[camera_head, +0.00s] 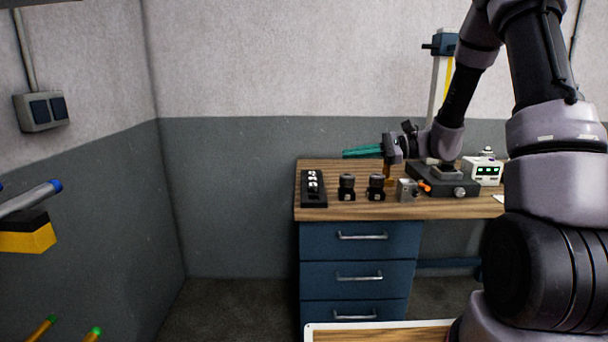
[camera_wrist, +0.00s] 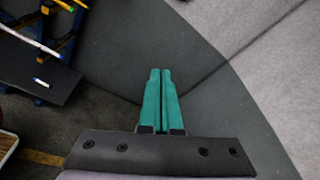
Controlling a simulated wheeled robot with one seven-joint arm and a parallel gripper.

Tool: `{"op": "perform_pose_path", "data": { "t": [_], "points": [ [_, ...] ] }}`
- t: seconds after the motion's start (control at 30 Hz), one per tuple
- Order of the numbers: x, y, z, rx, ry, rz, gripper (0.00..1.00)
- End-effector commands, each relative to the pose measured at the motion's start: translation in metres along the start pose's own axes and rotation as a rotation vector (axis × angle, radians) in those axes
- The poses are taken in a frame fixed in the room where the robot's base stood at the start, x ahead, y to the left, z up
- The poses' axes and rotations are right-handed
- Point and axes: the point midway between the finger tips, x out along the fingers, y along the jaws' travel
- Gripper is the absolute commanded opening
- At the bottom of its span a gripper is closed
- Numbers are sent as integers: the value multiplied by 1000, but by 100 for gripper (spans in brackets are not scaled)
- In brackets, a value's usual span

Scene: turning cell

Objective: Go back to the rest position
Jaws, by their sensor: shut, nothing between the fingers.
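My gripper (camera_head: 346,153) shows in the head view with its green fingers pointing left, held level above the back of the wooden-topped bench (camera_head: 424,208). In the wrist view the two green fingers of my gripper (camera_wrist: 160,72) lie side by side, shut, with nothing between them. The wrist view looks past them to a grey wall and dark floor. My arm comes in from the right of the head view and hides the bench's right end.
On the bench are a black tray (camera_head: 313,200) with small light parts, two black holders (camera_head: 347,188), a grey block (camera_head: 406,191) and a white box with a green display (camera_head: 484,171). A wall switch (camera_head: 42,111) is at left. Floor left of the drawers (camera_head: 359,276) is clear.

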Motion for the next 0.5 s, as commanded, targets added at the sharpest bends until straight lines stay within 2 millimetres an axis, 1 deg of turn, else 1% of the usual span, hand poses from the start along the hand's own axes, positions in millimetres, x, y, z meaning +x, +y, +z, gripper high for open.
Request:
{"op": "perform_pose_path", "data": {
  "t": [0.03,0.1,0.2,0.3,0.37,0.5],
  "points": [
    [-1,6,22,-53,29,63,0],
    [-4,18,46,-115,76,152,0],
    [-12,36,75,-207,156,270,0],
    [-24,54,99,-302,247,373,0],
    [-34,65,112,-361,308,428,0],
    [-58,85,138,-505,462,536,0]
  ]
}}
